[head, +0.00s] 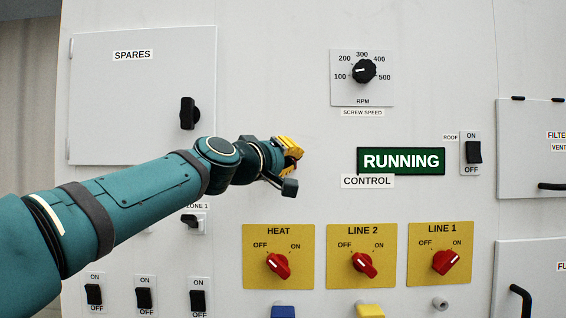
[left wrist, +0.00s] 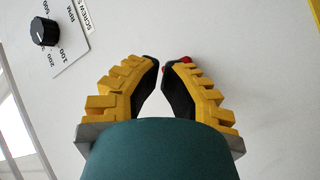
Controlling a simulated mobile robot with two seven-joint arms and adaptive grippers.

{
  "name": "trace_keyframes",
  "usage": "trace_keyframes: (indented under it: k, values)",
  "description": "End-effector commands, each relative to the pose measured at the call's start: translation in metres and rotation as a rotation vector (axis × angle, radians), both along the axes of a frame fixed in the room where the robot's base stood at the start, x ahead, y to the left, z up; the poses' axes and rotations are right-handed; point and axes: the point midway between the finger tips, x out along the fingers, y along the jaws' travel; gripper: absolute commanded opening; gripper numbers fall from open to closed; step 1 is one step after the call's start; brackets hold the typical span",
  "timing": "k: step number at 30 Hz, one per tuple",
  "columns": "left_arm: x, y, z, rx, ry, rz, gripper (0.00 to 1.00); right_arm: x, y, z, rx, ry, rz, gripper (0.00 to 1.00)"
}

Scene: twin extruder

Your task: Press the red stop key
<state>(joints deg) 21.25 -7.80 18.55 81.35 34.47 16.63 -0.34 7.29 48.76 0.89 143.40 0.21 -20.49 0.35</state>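My left gripper (head: 296,158) is at the panel, left of and level with the green RUNNING sign (head: 401,161). In the left wrist view its yellow-backed fingers (left wrist: 160,64) come together, with their black tips almost meeting and nothing seen held between them. A small red part (left wrist: 187,60), probably the red stop key, shows just behind the fingertips. Most of it is hidden by them, and I cannot tell whether the tips touch it. In the head view the gripper covers that spot. My right gripper is not in view.
The RPM knob (head: 364,71) is above right. Yellow plates with red switches, HEAT (head: 278,263), LINE 2 (head: 364,263) and LINE 1 (head: 446,260), are below. The SPARES door handle (head: 188,113) sticks out at upper left. Bare panel lies between gripper and sign.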

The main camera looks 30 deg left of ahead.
Motion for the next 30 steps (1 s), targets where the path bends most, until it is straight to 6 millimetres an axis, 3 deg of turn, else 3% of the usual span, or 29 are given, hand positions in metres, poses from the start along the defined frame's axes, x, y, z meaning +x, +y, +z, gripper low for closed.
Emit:
trace_keyframes:
  k: [30]
  values:
    - [0.0089, 0.0054, 0.0001, 0.0, 0.0, 0.0, 0.0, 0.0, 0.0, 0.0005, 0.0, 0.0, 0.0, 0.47]
